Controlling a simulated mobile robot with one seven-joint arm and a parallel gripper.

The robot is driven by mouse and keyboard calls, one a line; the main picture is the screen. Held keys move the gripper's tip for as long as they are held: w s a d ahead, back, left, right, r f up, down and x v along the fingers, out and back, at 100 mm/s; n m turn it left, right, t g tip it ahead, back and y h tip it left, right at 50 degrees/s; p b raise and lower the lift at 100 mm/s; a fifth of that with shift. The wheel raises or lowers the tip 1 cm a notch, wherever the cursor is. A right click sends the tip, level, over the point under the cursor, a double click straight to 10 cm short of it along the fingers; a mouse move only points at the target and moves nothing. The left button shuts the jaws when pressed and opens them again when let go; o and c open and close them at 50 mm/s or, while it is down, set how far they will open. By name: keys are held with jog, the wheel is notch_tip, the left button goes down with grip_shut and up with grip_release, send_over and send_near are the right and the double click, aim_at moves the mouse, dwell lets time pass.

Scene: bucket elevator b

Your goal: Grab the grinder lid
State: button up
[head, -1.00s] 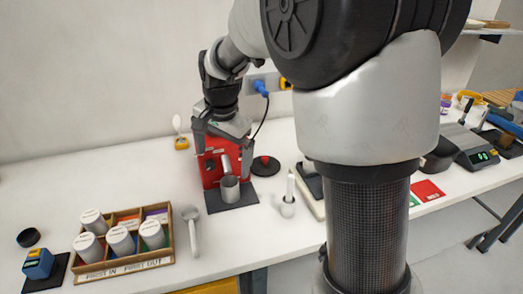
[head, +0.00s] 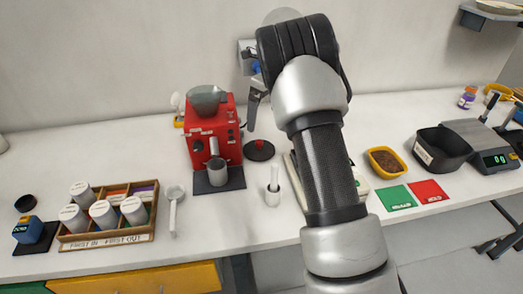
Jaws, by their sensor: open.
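The red grinder (head: 212,138) stands at the back of the table. A grey see-through hopper (head: 207,99) is on its top, and a metal cup (head: 218,172) is at its front. A dark round disc with a red knob (head: 259,149), which looks like the grinder lid, lies flat on the table just right of the grinder. My gripper (head: 254,108) is open, right of the grinder and seen above the disc, apart from it. My arm hides much of the gripper, and only one finger shows clearly. I see nothing between the jaws.
A white pestle and mortar (head: 272,190) stand in front of the disc. A wooden tray (head: 133,238) with several canisters and a scoop (head: 174,207) are at left. A yellow bowl (head: 387,162), a black bin (head: 441,151) and a scale (head: 480,142) are at right.

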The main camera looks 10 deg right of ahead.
aim_at(260, 142)
jog(key=f, duration=0.4)
jog(key=w+a+f, duration=0.1)
jog(key=f, duration=0.9)
jog(key=shift+w+a+f, duration=0.15)
jog(key=shift+w+f, duration=0.1)
jog(key=shift+w, duration=0.15)
jog(key=c, duration=0.8)
